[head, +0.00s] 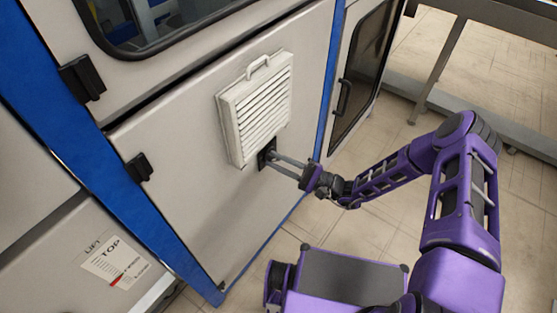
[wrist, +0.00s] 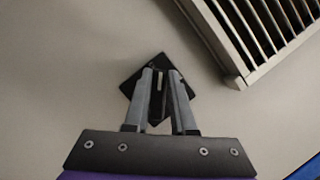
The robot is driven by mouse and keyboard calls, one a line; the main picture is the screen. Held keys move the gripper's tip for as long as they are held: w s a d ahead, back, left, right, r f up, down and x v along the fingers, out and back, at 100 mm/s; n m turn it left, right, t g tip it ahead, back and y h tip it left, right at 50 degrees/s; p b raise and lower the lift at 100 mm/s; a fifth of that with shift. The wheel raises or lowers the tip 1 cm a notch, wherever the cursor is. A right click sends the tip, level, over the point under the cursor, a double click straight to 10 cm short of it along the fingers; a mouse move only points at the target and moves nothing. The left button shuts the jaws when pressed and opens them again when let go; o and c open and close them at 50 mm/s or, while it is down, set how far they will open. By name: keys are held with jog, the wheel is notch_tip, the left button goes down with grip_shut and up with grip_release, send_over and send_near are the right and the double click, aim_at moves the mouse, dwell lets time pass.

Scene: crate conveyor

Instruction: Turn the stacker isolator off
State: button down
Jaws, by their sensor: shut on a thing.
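The stacker isolator shows as a small black square plate (wrist: 132,87) on the light grey cabinet panel, just below a louvred vent. In the head view the isolator (head: 264,152) is partly covered by my gripper (head: 271,155). In the wrist view my gripper (wrist: 160,78) reaches straight to the plate, its two grey fingers closed on a dark handle in the middle. The plate sits tilted like a diamond in the wrist view. Most of the handle is hidden between the fingers, so its exact turn is hard to tell.
The white louvred vent (head: 262,105) with a top handle juts from the panel just above the isolator; it also shows at upper right in the wrist view (wrist: 250,35). A dark-windowed door (head: 362,70) stands to the right. Tiled floor (head: 385,235) is open at right.

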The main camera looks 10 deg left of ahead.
jog(key=shift+s+f+n+g+h+p, duration=0.15)
jog(key=shift+n+g+h, duration=0.25)
jog(key=shift+n, duration=1.15)
jog(key=shift+w+f+n+g+h+p, duration=0.15)
jog(key=shift+n+g+h, duration=0.25)
jog(key=shift+n, duration=1.1)
jog(key=shift+s+f+n+g+h+p, duration=0.1)
jog(key=shift+s+f+n+g+h, duration=0.3)
jog(key=shift+n, duration=1.15)
jog(key=shift+w+r, duration=0.15)
jog(key=shift+w, duration=0.1)
jog(key=c, duration=0.7)
grip_release()
jog(key=shift+c, duration=0.2)
jog(key=shift+d, duration=0.1)
jog(key=d, duration=1.7)
